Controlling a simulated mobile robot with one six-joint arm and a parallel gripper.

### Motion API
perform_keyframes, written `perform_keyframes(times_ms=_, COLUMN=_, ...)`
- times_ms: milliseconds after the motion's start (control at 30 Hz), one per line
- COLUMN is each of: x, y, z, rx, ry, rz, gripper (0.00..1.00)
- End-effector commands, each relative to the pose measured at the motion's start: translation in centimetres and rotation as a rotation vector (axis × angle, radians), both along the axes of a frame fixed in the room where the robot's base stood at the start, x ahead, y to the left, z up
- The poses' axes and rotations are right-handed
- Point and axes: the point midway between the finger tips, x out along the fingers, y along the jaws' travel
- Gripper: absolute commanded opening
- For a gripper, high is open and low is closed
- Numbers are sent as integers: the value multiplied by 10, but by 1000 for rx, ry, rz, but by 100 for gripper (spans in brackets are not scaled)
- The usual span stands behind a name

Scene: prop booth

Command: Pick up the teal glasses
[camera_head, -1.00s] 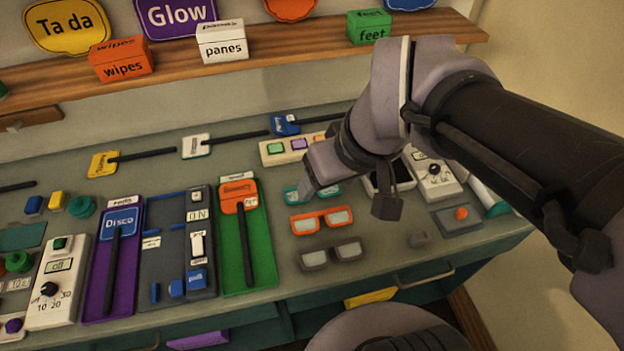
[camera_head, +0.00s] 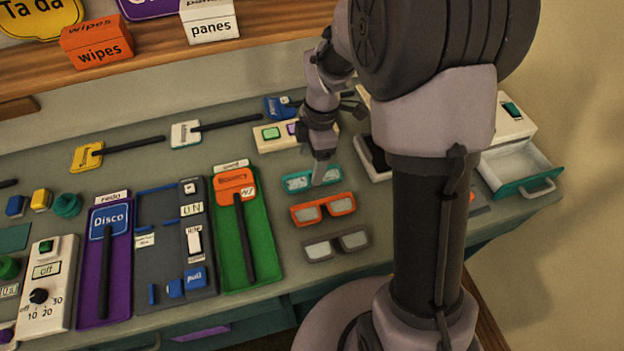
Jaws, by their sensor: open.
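The teal glasses (camera_head: 297,181) lie on the grey counter, at the back of a column of three pairs. My gripper (camera_head: 318,178) points down at them, with its tip over the right lens and covering part of it. The jaws are open, and nothing shows held between them. I cannot tell whether the tip touches the glasses. The orange glasses (camera_head: 322,209) lie just in front of the teal pair, and the grey glasses (camera_head: 336,244) lie in front of those.
A green tray (camera_head: 262,257) with an orange-headed stick lies left of the glasses. A cream button box (camera_head: 270,136) stands behind them. At right an open white drawer (camera_head: 520,168) with a teal front juts out. My arm hides the counter between.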

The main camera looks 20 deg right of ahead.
Motion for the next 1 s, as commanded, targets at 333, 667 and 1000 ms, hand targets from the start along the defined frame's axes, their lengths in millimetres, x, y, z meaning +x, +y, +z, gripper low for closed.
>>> perform_keyframes(times_ms=333, x=-5, y=-3, z=-52, rx=0, ry=0, rz=0, gripper=75)
perform_keyframes(times_ms=667, x=-5, y=-4, z=-50, rx=0, ry=0, rz=0, gripper=37)
perform_keyframes(times_ms=1000, x=-5, y=-4, z=-49, rx=0, ry=0, rz=0, gripper=9)
